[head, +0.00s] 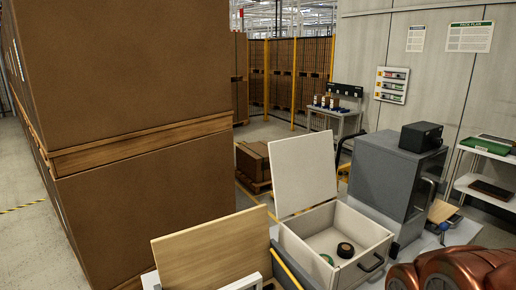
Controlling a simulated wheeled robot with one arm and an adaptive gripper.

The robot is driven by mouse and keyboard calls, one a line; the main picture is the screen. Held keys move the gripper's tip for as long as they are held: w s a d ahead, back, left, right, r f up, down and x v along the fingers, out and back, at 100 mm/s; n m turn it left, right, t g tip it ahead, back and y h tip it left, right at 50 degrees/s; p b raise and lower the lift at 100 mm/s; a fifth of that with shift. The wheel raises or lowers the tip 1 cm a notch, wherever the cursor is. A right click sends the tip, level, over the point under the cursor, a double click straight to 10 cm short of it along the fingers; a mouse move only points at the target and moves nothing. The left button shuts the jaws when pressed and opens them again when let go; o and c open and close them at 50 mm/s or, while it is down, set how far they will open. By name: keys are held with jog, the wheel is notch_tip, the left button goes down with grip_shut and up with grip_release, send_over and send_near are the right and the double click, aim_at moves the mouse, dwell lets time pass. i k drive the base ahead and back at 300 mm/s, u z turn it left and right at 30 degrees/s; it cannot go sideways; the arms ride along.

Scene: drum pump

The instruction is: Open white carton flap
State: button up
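A white box (375,240) stands in the lower middle of the head view, with a dark handle (371,263) on its front. Its white flap (304,172) stands up, tilted slightly back, and the inside shows. A black round item (345,250) and a green ring-like item (327,259) lie inside on the floor of the box. My gripper is not in view. A glossy brown rounded shape (440,270) at the bottom right may be part of my arm; I cannot be sure.
A light wood panel (210,248) stands left of the white box. A grey cabinet (385,177) with a black box (421,137) on top stands behind it on the right. Tall brown cartons (140,80) block the left. A bench (338,118) and shelves (486,185) are farther back.

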aim_at(352, 272)
jog(key=u, duration=1.5)
jog(key=k, duration=0.75)
jog(key=z, duration=0.95)
jog(key=i, duration=0.5)
jog(key=u, duration=0.05)
